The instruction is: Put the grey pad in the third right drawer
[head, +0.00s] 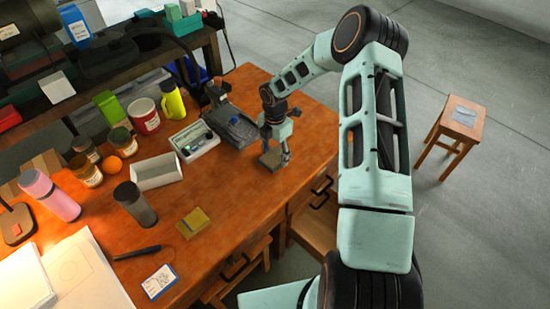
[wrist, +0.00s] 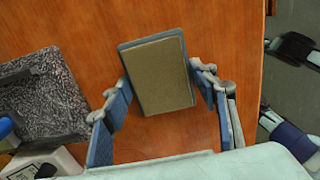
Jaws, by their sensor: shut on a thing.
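The grey pad (head: 270,160) is at the far right part of the wooden desk, below my gripper (head: 277,150). In the wrist view the pad (wrist: 160,75) has a dull brown-grey face and a blue-grey border, and sits between the two fingertips. My gripper (wrist: 160,84) is shut on its side edges. I cannot tell whether the pad touches the desktop or is just above it. The right drawers (head: 322,190) are under the desk's right end, with dark handles; my arm partly hides them. A wooden part (head: 314,226) sticks out low there, perhaps a pulled-out drawer.
A dark machine (head: 232,127) and a grey box-like device (head: 194,141) stand left of my gripper. A white tray (head: 157,172), dark cup (head: 135,204) and yellow pad (head: 193,222) are on the desk. A stool (head: 453,130) stands on the open floor at right.

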